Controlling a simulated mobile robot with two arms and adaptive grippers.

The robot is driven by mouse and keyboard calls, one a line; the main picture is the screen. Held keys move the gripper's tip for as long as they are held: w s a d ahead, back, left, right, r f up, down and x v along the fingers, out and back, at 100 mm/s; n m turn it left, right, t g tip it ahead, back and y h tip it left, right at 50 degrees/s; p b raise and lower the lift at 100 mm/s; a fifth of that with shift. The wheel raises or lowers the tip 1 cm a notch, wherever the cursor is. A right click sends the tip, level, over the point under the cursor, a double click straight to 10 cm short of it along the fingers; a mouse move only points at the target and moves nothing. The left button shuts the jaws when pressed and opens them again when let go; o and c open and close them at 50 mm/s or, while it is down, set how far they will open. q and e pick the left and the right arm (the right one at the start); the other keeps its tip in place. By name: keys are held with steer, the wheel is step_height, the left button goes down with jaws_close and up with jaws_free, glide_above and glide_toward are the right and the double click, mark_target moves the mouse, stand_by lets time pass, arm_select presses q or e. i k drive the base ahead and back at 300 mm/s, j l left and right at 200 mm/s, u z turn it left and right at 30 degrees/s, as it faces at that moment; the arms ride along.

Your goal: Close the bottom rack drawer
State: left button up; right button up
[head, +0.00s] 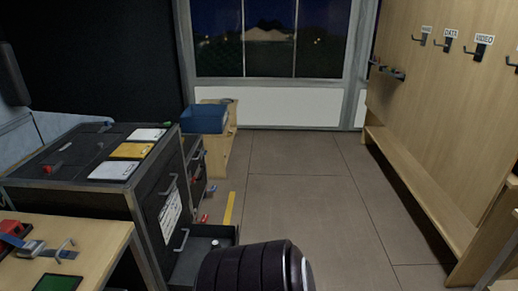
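A black equipment rack (125,200) stands at the left, with vertical handles on its front. Its bottom drawer (228,235) is pulled out to the right, low above the floor, and its dark interior shows. A small light item (215,243) appears to lie inside. A dark ribbed cylindrical part, probably one of my arm links, covers the near part of the drawer, so its near side is hidden. Neither of my grippers shows in the head view, so I cannot see their position relative to the drawer.
A wooden desk (95,240) is at the near left. A blue bin (204,118) sits on a wooden cabinet (222,155) behind the rack. The floor (300,200) right of the drawer is clear. A wooden wall with hooks and a bench (420,195) borders the right.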

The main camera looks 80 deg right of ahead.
mark_target(200, 237)
steer(key=z, duration=0.5)
steer(key=l+z, duration=0.1)
steer(key=z, duration=0.35)
steer(key=l+z, duration=0.1)
steer(key=z, duration=0.85)
steer(key=l+z, duration=0.15)
steer(key=z, duration=0.35)
